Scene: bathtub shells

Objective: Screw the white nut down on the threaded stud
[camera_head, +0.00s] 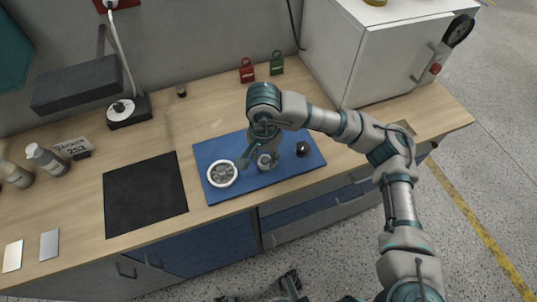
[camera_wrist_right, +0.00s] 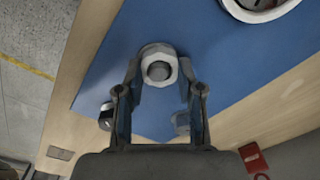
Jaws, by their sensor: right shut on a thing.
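The white nut (camera_wrist_right: 156,52) is in the wrist view, above the blue mat. The round grey end of the threaded stud (camera_wrist_right: 158,71) shows inside its hole, so the nut sits around the stud. My right gripper (camera_wrist_right: 160,72) has one finger on each side of the nut and is shut on it. In the head view my right gripper (camera_head: 256,158) reaches down over the blue mat (camera_head: 245,192), and the nut (camera_head: 265,161) is partly hidden by it. How far down the thread the nut sits cannot be told. My left gripper is not in view.
A white-rimmed round dish (camera_head: 222,174) with grey pieces lies left of the nut. A black knob-like part (camera_head: 302,148) stands to the right. A black mat (camera_head: 145,194) lies at left. Red (camera_head: 246,71) and green (camera_head: 276,64) padlock-like blocks stand at the back.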

